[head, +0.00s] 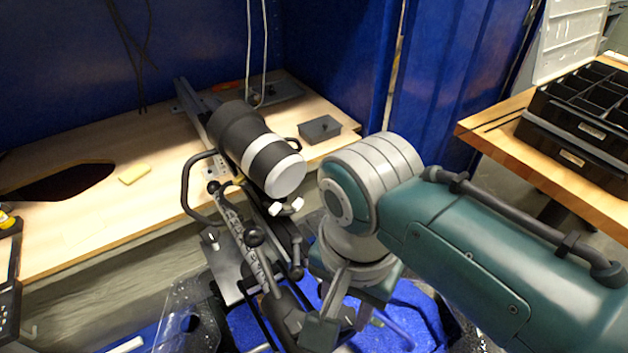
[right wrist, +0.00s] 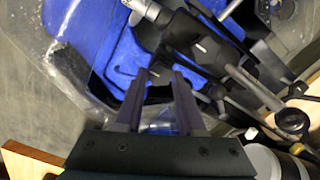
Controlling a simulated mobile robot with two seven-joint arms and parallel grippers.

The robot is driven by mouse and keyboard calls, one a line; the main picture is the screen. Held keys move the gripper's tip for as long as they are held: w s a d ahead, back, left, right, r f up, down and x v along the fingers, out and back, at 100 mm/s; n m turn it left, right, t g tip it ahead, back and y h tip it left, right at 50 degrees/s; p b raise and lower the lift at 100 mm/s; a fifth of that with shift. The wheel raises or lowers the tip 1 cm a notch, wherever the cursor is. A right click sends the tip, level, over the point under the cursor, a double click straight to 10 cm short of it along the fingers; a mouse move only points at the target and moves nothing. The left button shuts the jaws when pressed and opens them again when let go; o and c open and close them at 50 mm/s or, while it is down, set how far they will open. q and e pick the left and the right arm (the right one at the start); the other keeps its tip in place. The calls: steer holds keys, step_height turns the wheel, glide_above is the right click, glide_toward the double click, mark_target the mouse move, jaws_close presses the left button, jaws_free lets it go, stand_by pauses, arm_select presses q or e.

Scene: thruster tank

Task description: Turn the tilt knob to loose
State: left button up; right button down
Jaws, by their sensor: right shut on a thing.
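A black and white banded cylinder (head: 262,150) sits tilted on a dark metal mount (head: 255,250) with levers and joints. My right gripper (head: 332,322) reaches down at the lower right side of this mount. In the right wrist view my right gripper (right wrist: 163,76) has its two fingers a small gap apart, shut on a small part of the mount that I take to be the tilt knob. Most of the knob is hidden by the fingers, and its setting cannot be read. My left gripper is not in view.
A wooden bench (head: 60,225) with a dark cutout, a yellow block (head: 134,174) and a small grey box (head: 319,129) lies behind. A blue-lined clear tub (head: 410,315) is below the mount. Black trays (head: 580,125) stand on a table at the right.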

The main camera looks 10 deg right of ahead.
steer(key=n+p, duration=0.2)
steer(key=shift+r+n, duration=0.1)
steer(key=shift+n, duration=0.3)
steer(key=n+p, duration=0.1)
steer(key=n, duration=0.1)
steer(key=shift+n, duration=0.4)
steer(key=n+p, duration=0.1)
steer(key=n, duration=0.2)
steer(key=shift+n, duration=0.3)
steer(key=n, duration=0.4)
steer(key=shift+p, duration=0.35)
steer(key=n, duration=0.6)
steer(key=shift+n, duration=2.2)
